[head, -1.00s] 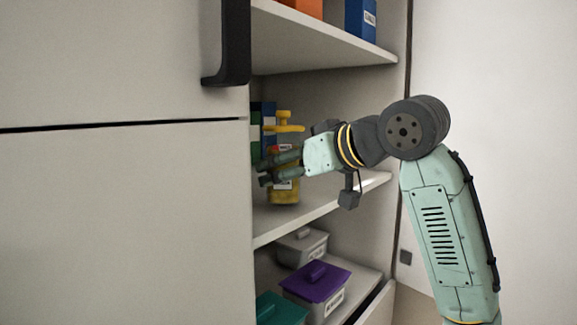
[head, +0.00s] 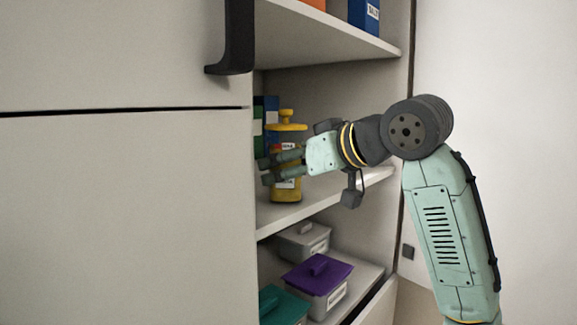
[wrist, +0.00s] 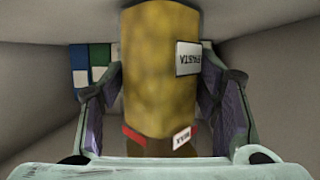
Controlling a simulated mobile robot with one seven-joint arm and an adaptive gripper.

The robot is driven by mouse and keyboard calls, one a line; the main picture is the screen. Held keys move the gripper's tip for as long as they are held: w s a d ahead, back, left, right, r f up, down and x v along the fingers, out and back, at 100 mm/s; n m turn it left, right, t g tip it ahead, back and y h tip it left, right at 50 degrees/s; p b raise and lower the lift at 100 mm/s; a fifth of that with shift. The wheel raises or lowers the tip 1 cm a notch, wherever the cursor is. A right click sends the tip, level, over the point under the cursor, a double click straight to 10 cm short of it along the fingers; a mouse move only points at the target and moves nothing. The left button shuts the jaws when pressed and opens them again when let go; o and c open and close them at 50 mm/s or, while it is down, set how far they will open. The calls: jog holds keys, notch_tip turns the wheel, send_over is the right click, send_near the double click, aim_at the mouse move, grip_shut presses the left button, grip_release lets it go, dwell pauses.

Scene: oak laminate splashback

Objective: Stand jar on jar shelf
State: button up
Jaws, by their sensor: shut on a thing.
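A yellow jar (head: 286,191) with a yellow knobbed lid (head: 287,121) and white labels stands upright at the middle shelf (head: 325,193) of the cabinet. Its base looks at or very near the shelf surface; I cannot tell whether it touches. My gripper (head: 268,171) reaches in from the right and is shut around the jar's body, hiding part of it. A red and white label (wrist: 180,138) shows near my palm.
Blue and green boxes (head: 266,112) stand behind the jar on the left. The upper shelf (head: 310,30) holds a blue box (head: 364,14). Lidded bins, one with a purple lid (head: 317,274), fill the lower shelf. A closed cabinet front (head: 120,210) borders the left.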

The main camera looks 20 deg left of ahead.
jog(key=shift+f, duration=0.1)
jog(key=o, duration=1.5)
jog(key=shift+c, duration=0.2)
